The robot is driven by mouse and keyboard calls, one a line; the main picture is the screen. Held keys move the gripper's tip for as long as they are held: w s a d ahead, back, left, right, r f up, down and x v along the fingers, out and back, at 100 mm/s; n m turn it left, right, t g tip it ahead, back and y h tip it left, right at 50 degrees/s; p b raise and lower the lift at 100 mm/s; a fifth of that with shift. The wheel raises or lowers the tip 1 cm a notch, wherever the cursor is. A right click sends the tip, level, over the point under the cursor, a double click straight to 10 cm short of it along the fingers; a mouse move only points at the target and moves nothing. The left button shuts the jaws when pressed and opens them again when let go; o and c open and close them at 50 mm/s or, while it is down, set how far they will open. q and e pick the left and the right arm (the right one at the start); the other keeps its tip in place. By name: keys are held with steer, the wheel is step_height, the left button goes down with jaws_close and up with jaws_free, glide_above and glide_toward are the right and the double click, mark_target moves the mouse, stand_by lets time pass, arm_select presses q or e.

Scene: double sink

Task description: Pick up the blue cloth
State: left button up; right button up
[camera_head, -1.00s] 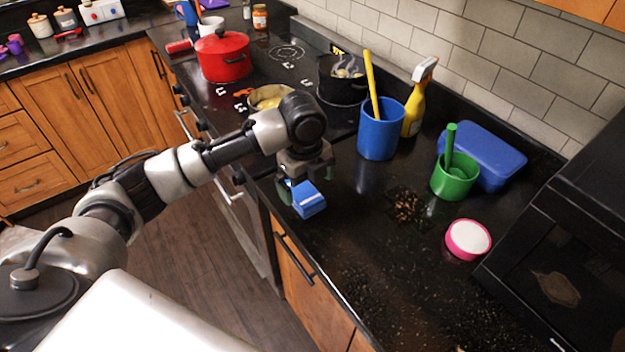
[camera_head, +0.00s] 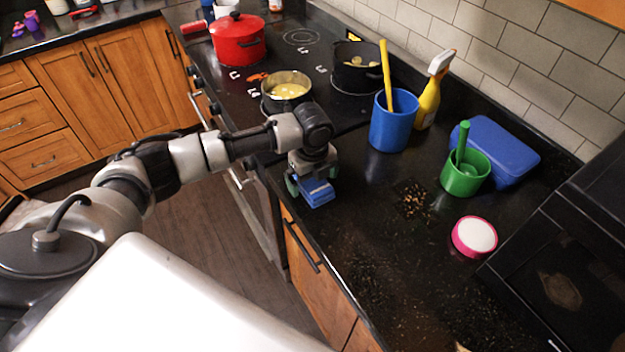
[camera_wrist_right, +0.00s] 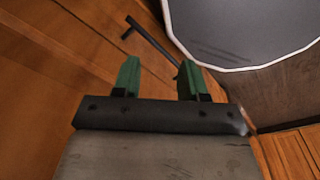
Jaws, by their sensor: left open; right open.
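The blue cloth (camera_head: 318,193) is a small folded block with a lighter edge, lying on the black counter near its front edge. My left gripper (camera_head: 312,190) is right over it, pointing down, with its green fingers apart and the cloth between or just beneath them. Whether the fingers touch the cloth cannot be told. My right gripper (camera_wrist_right: 157,78) shows in the right wrist view, with its two green fingers apart and nothing between them. It is away from the cloth, facing wooden cabinet fronts.
On the counter stand a blue cup (camera_head: 392,125) with a yellow handle, a yellow spray bottle (camera_head: 430,95), a green cup (camera_head: 465,178), a blue container (camera_head: 497,150) and a pink-rimmed round item (camera_head: 474,237). Crumbs (camera_head: 413,200) lie nearby. The stove with pots (camera_head: 286,92) is behind my arm.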

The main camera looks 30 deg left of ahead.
mark_target(315, 181)
arm_select(q)
steer(key=shift+f, duration=0.5)
steer(key=shift+c, duration=0.2)
steer(key=c, duration=1)
steer(key=shift+r, duration=0.45)
steer(key=r, duration=0.1)
steer(key=r+b, duration=0.1)
steer(key=r, duration=0.1)
steer(key=shift+s+d+r, duration=0.1)
steer(key=shift+d+r, duration=0.2)
steer(key=shift+d, duration=0.1)
steer(key=s+d+r, duration=0.1)
steer(key=d+r, duration=0.1)
steer(key=d, duration=0.1)
steer(key=s+d+r+b, duration=0.1)
steer(key=s+d+r, duration=0.1)
steer(key=d, duration=0.1)
steer(key=s+d+r+b, duration=0.1)
steer(key=d+r, duration=0.1)
steer(key=d, duration=0.2)
steer(key=shift+s+r, duration=0.3)
